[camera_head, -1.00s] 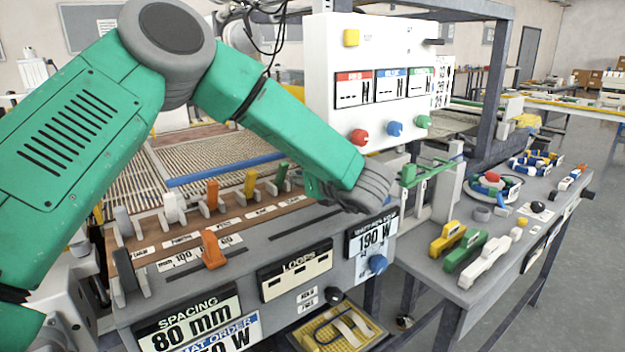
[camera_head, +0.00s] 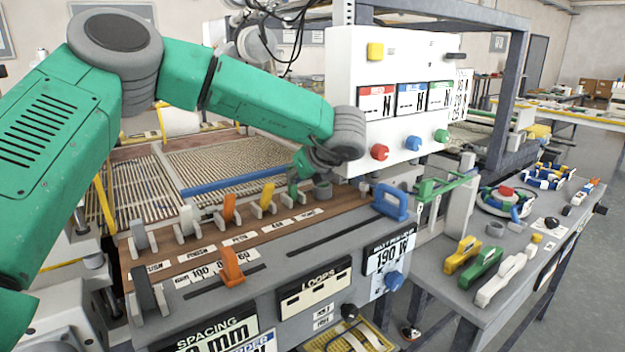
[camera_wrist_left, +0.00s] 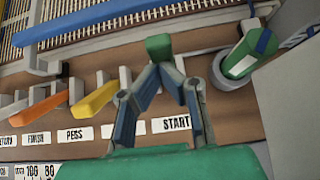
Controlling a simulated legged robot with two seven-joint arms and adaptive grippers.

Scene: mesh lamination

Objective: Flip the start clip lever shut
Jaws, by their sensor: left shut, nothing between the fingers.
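The green start clip lever (camera_head: 292,191) is at the right end of the row of coloured levers on the brown strip. It stands raised in the head view. In the left wrist view its green end (camera_wrist_left: 158,47) shows just beyond my fingertips, above the label START (camera_wrist_left: 172,123). My left gripper (camera_head: 318,184) is shut and empty, close beside the lever in the head view. Its fingers (camera_wrist_left: 162,72) come together at the tips in the wrist view; I cannot tell whether they touch the lever. My right gripper is not in view.
Orange (camera_head: 229,208) and yellow (camera_head: 264,199) levers stand left of the green one. A blue handle (camera_head: 390,203) sits to the right on the grey panel. A blue bar (camera_head: 235,184) runs behind the row, before the mesh. A white control box (camera_head: 400,65) stands behind right.

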